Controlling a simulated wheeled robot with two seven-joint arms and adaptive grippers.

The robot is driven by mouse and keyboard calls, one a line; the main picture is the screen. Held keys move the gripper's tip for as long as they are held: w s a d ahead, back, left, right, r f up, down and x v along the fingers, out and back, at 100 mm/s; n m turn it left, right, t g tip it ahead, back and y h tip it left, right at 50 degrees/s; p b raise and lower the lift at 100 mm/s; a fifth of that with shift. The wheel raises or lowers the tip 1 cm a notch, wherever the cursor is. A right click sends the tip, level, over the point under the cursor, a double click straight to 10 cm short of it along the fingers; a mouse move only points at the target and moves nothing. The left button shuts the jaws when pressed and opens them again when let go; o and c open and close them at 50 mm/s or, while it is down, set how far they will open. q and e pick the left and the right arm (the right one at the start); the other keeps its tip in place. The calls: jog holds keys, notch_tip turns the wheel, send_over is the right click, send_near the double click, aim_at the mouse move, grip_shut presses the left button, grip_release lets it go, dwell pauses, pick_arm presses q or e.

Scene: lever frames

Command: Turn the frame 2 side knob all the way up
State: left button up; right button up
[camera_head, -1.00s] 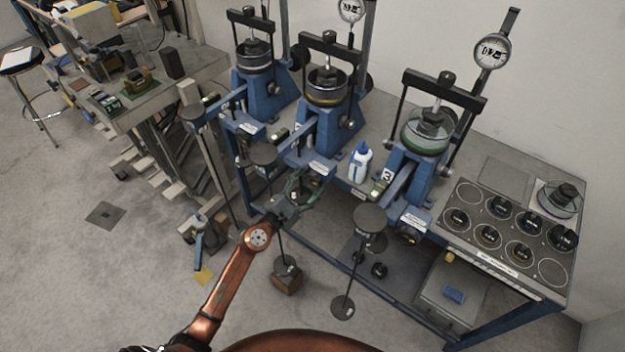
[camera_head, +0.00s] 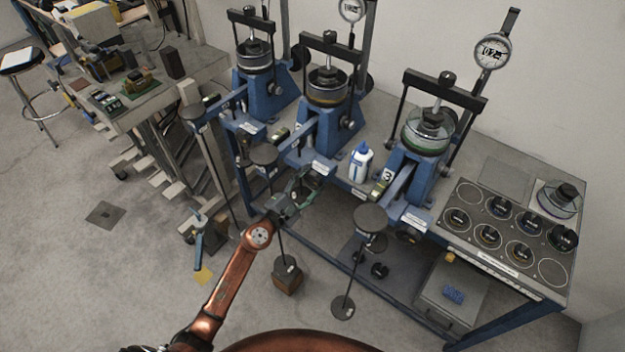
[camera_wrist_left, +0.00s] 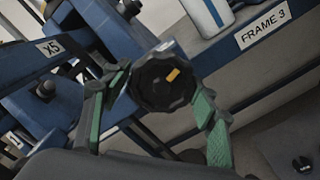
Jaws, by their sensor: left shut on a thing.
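The frame 2 side knob (camera_wrist_left: 158,88) is a black, many-sided knob with a small orange-yellow mark on its face, right of centre in the left wrist view. My left gripper (camera_wrist_left: 160,97) has its green-padded fingers on either side of the knob, shut on it. In the head view my left gripper (camera_head: 303,187) is at the front of the bench below the middle blue lever frame (camera_head: 328,130), and its fingers mostly hide the knob. My right gripper is not in view.
A white-and-blue bottle (camera_head: 360,162) stands right of the gripper. Round hanger plates (camera_head: 370,217) hang on rods in front of the bench, one close to my left gripper. Black weights (camera_head: 498,207) sit on a grey tray at right. The floor at left is mostly clear.

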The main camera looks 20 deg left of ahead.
pick_arm(q)
jog(key=shift+d+f, duration=0.15)
jog(key=shift+d, duration=0.05)
jog(key=o, duration=1.2)
jog(key=shift+m, duration=0.3)
jog(key=o, duration=0.3)
jog(key=shift+w+d, duration=0.1)
jog(key=shift+w, duration=0.1)
jog(key=shift+s, duration=0.1)
jog(key=shift+v, duration=3)
